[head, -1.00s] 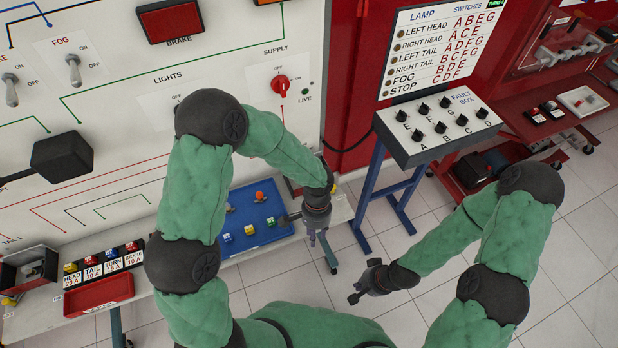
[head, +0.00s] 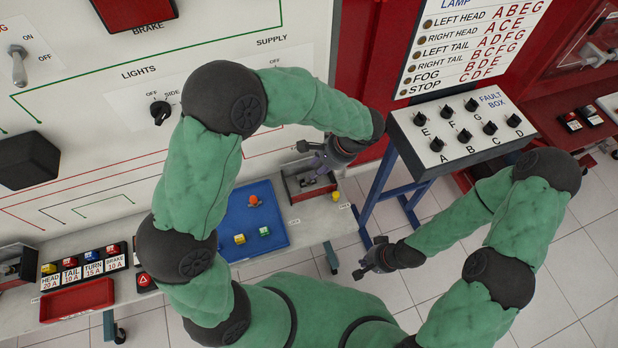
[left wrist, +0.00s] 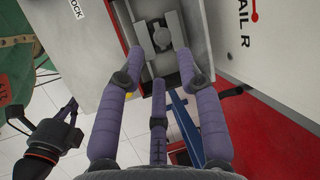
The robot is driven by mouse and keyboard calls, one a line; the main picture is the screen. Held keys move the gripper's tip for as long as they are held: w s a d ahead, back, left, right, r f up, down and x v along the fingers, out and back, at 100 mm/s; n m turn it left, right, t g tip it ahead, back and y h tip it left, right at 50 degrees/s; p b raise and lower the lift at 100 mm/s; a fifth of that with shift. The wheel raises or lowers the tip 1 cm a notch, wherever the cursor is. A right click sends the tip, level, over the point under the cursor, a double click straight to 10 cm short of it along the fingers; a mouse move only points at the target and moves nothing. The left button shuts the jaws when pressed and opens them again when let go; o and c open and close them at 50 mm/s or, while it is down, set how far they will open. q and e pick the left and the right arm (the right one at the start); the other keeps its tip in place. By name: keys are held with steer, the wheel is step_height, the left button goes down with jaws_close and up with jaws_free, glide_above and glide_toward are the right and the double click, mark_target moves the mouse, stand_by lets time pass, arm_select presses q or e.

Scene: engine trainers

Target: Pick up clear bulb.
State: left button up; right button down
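My left gripper (head: 316,160) hangs over a small open lamp box (head: 293,186) at the right end of the bench. In the left wrist view its purple fingers (left wrist: 160,85) are spread apart with nothing between them. Beyond the fingertips, that view shows a grey holder with a dark rounded piece (left wrist: 162,37) inside the box. I cannot tell surely whether a clear bulb is seated there. An orange bulb-like piece (head: 254,201) stands on the blue tray (head: 222,246). My right gripper (head: 366,263) is low over the floor, away from the bench; its fingers are too small to read.
The trainer panel (head: 70,120) rises behind the bench. The fault box (head: 425,153) on its blue stand is close on the right. Small yellow and green blocks (head: 265,231) lie on the tray. A red tray (head: 75,300) and labelled fuses (head: 95,262) are at left.

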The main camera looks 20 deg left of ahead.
mark_target(308, 179)
arm_select(q)
steer(key=x, duration=0.2)
steer(key=shift+w+a+f+b, duration=0.1)
steer(key=shift+a+f+b, duration=0.05)
steer(key=shift+f+b, duration=0.25)
steer(key=b+x, duration=0.2)
steer(key=x, duration=0.2)
steer(key=shift+w, duration=0.1)
steer(key=shift+a+f, duration=0.15)
steer(key=shift+f, duration=0.3)
steer(key=shift+r, duration=0.1)
steer(key=c, duration=0.6)
